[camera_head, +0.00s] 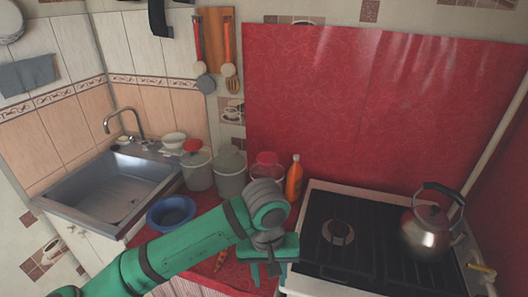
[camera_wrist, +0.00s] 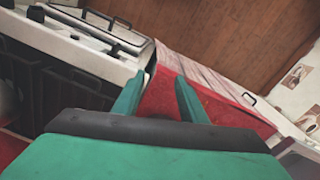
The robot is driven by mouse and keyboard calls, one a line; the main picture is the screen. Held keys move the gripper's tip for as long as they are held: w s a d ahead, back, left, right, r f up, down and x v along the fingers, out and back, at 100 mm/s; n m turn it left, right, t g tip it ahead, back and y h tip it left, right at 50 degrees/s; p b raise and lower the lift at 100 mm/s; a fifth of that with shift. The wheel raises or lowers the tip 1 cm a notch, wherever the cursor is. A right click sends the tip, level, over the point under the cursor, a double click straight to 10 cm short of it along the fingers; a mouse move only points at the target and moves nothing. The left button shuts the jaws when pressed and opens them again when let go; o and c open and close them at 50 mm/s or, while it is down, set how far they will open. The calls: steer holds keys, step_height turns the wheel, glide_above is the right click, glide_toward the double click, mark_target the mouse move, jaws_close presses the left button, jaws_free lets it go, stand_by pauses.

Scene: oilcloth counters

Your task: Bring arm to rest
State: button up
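My green arm reaches from the lower left of the head view over the red counter. In the wrist view the two green fingers of my gripper (camera_wrist: 160,98) stand well apart. Nothing is between them but a view of the red counter (camera_wrist: 226,110) and the floor beyond. I see no object held.
A steel kettle (camera_head: 428,235) stands on the stove's right side. An orange bottle (camera_head: 294,182), lidded pots (camera_head: 198,174) and a blue bowl (camera_head: 171,212) stand on the counter. A sink (camera_head: 105,190) is at left. Brown floor (camera_wrist: 230,40) shows clear.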

steer(key=w+d+r+t+h, duration=0.2)
steer(key=d+r+h, duration=0.15)
steer(key=d, duration=0.55)
steer(key=w+d+r+t+h, duration=0.2)
steer(key=d+h, duration=0.3)
steer(key=d, duration=0.3)
steer(key=w+d+r+t+h, duration=0.25)
steer(key=d+h, duration=0.25)
steer(key=d, duration=0.4)
steer(key=s+a+f+n+t+y, duration=0.4)
steer(key=s+a+f+t+y, duration=0.15)
steer(key=a+f, duration=0.3)
steer(key=s+a+f+n+t+y, duration=0.45)
steer(key=s+a+f, duration=0.2)
steer(key=f, duration=0.35)
steer(key=s+a+f+m+y, duration=0.1)
steer(key=s+a+m, duration=0.1)
steer(key=s+a, duration=0.2)
steer(key=s+a+f+m+g+y, duration=0.1)
steer(key=s+a+m, duration=0.2)
steer(key=s, duration=0.8)
steer(key=s+a+f+m+y, duration=0.2)
steer(key=s+a+m, duration=0.1)
steer(key=s+a, duration=0.2)
steer(key=shift+s+a, duration=0.2)
steer(key=shift+s, duration=0.95)
